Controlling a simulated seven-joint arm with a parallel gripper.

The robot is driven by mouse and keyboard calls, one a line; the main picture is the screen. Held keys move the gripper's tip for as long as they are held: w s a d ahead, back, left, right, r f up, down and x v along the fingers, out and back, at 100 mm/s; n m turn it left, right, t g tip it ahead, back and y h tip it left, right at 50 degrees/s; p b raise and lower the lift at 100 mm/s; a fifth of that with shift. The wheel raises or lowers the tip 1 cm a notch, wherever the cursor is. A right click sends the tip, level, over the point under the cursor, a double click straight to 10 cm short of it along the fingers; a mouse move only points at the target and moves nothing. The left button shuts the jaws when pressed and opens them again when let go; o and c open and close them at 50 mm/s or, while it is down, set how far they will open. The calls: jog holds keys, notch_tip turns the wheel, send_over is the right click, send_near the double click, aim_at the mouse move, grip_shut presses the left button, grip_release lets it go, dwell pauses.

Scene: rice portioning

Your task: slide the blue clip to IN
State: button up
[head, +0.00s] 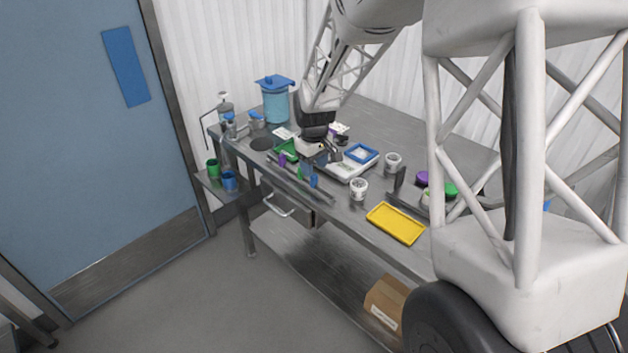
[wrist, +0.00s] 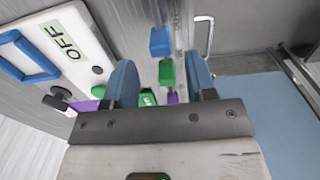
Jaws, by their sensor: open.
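The blue clip (wrist: 160,42) sits on a metal rail, beyond the fingertips in the wrist view. In the head view the blue clip (head: 314,181) is the nearest to the right among the clips on the rail (head: 322,194) along the table's front edge. A green clip (wrist: 166,73) and a purple clip (wrist: 172,97) follow it on the rail. My gripper (wrist: 161,62) is open with blue fingers spread, and the green clip shows between them. It holds nothing visible. I cannot read an IN mark.
A white scale (head: 348,168) with a blue frame (head: 362,153) stands behind the rail; an OFF label (wrist: 61,45) shows beside a blue frame in the wrist view. Cups (head: 359,187) and a yellow tray (head: 396,223) stand to the right. A drawer handle (wrist: 205,35) is below the table edge.

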aim_at(314, 175)
jog(key=shift+f, duration=3)
grip_shut()
